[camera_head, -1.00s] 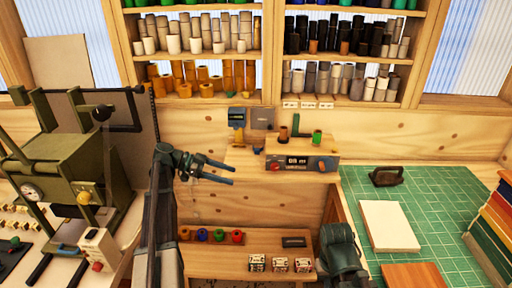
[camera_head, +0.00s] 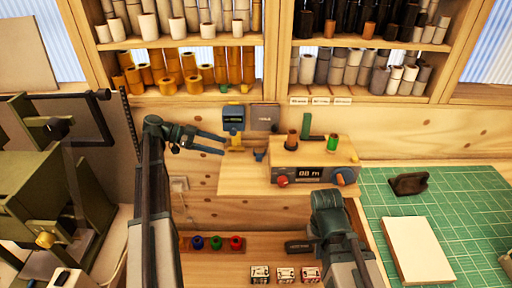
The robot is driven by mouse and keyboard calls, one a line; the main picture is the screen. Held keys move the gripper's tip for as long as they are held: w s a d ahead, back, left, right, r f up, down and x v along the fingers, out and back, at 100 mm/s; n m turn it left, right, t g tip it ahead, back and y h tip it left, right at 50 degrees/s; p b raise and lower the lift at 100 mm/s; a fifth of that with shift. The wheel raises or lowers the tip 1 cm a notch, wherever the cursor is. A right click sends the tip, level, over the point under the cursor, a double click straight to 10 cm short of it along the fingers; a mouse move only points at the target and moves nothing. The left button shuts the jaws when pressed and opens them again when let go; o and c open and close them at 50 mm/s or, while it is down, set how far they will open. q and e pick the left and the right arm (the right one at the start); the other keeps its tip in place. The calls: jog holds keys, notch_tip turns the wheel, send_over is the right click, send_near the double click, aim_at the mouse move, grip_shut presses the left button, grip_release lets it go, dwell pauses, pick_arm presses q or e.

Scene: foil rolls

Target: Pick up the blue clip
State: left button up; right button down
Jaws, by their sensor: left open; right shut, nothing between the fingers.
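A small blue clip (camera_head: 259,154) lies on the wooden shelf, left of the grey device with the display. My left gripper (camera_head: 223,146) comes in from the left with its two dark fingers pointing right. It is open and empty, a short way left of the clip in the picture and apart from it. My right gripper (camera_head: 316,232) is low in front of the shelf, below the device. It is shut and holds nothing; its fingertips are hard to make out.
The grey device (camera_head: 312,174) stands right of the clip. A green mat (camera_head: 452,210) with a pale block (camera_head: 417,250) lies right. Colored spools (camera_head: 215,243) stand on the lower shelf. A green machine (camera_head: 40,190) stands left.

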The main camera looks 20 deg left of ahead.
pick_arm(q)
jog(key=b, duration=0.3)
send_near(258, 155)
jog(key=shift+x, duration=1.2)
jog(key=shift+w+d+f, duration=0.2)
jog(key=shift+d+f, duration=0.05)
jog(key=shift+d, duration=0.35)
jog(key=shift+d, duration=0.1)
jog(key=b+x, duration=0.1)
jog(key=x, duration=0.3)
jog(key=shift+f+b, duration=0.15)
jog(key=shift+b, duration=0.15)
jog(key=shift+w+d, duration=0.15)
jog(key=shift+d, duration=0.25)
grip_shut()
